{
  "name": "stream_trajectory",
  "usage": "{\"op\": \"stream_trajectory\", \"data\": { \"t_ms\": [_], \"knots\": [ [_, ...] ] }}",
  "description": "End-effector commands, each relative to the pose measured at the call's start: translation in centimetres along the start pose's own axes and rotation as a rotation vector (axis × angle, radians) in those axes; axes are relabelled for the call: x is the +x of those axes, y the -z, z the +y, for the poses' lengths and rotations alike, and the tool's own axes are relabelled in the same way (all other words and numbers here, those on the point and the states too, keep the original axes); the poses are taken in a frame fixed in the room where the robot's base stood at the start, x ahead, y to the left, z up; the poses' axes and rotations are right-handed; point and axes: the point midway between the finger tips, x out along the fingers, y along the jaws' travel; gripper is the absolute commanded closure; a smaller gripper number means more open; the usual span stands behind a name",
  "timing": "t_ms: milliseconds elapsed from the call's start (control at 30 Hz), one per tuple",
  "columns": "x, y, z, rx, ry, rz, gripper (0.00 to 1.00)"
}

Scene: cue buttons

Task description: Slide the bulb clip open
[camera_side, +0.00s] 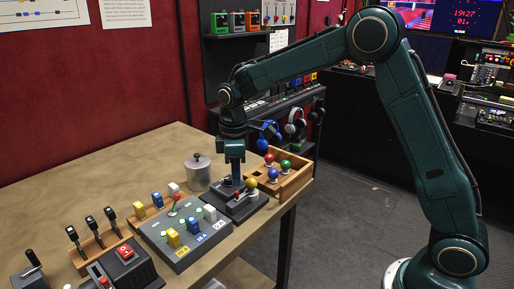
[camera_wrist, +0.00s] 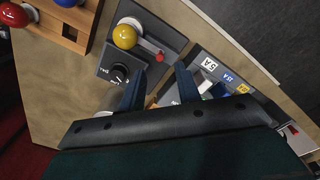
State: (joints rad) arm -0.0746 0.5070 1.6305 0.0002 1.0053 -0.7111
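The yellow bulb (camera_side: 251,182) sits on a dark base (camera_side: 242,209) near the table's right edge; the wrist view shows the bulb (camera_wrist: 125,36) from above. A small red-tipped piece (camera_wrist: 160,57) beside the bulb looks like the bulb clip; it also shows in the side view (camera_side: 236,195). I cannot tell its exact position on its track. My gripper (camera_wrist: 160,76) points down over the base, its two blue fingers apart with nothing seen between them. The red tip lies just beyond the fingertips in the wrist view. Contact is not clear.
A black dial (camera_wrist: 119,74) is on the same base. A wooden tray (camera_side: 293,185) with red, green and blue bulbs stands behind it. A grey fuse panel (camera_side: 183,249) lies in front, and a metal canister (camera_side: 198,173) stands to the left. Levers stand farther left.

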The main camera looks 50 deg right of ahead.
Motion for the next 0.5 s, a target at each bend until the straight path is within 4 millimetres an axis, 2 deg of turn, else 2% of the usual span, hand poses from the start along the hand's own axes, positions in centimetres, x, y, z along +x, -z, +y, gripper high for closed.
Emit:
{"op": "stream_trajectory", "data": {
  "t_ms": [200, 500],
  "knots": [
    [3.2, 0.0, 0.0, 0.0, 0.001, -0.001, 0.67],
    [5.3, 0.0, 0.0, 0.0, 0.0, 0.0, 0.67]
  ]
}}
